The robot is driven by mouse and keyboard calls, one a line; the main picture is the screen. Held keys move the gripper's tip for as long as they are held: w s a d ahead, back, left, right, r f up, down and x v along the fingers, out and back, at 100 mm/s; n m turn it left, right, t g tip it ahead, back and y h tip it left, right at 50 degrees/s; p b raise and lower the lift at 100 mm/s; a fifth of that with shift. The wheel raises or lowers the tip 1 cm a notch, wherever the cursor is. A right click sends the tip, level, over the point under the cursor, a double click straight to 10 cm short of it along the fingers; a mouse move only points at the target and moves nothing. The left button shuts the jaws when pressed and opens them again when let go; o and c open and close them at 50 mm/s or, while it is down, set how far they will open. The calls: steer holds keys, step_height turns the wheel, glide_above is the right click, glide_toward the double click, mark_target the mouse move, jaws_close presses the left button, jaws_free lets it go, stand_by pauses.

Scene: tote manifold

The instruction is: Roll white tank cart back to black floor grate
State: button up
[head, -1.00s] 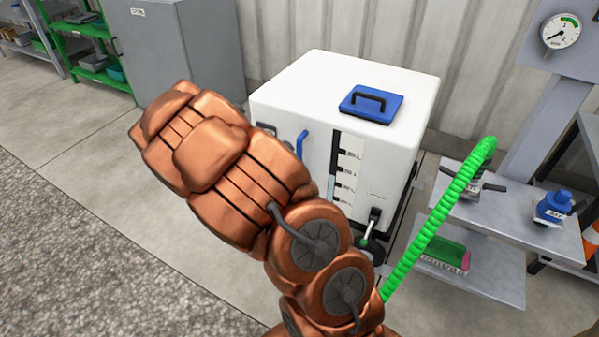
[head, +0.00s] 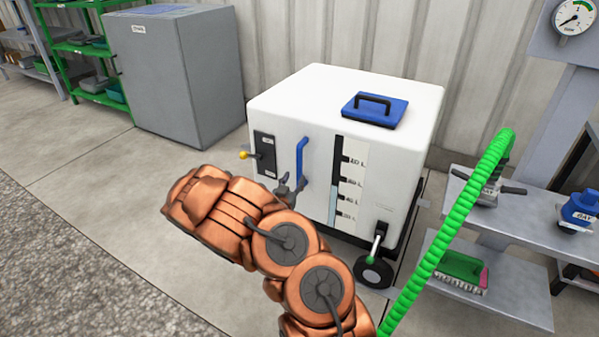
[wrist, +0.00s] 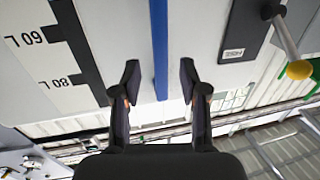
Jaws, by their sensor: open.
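The white tank cart (head: 290,110) stands upright on the floor near the wall, with a blue lid, a level scale and dark wheels. Its vertical blue handle (head: 301,160) is on the front face. My gripper (head: 289,190) is at the handle's lower part, partly hidden by my copper arm. In the wrist view, my gripper (wrist: 159,82) is open, with one finger on each side of the blue handle (wrist: 159,50). I cannot tell whether the fingers touch it. A black floor grate cannot be made out.
A yellow-knobbed lever (head: 244,155) sticks out left of the handle. A green hose (head: 450,230) rises at the right, in front of a grey shelf (head: 510,300). A grey cabinet (head: 175,80) stands at the back left. Concrete floor (head: 100,190) is clear at the left.

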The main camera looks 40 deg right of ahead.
mark_target(299, 171)
steer(key=shift+b+x, duration=0.85)
steer(key=shift+x, duration=2.4)
jaws_close()
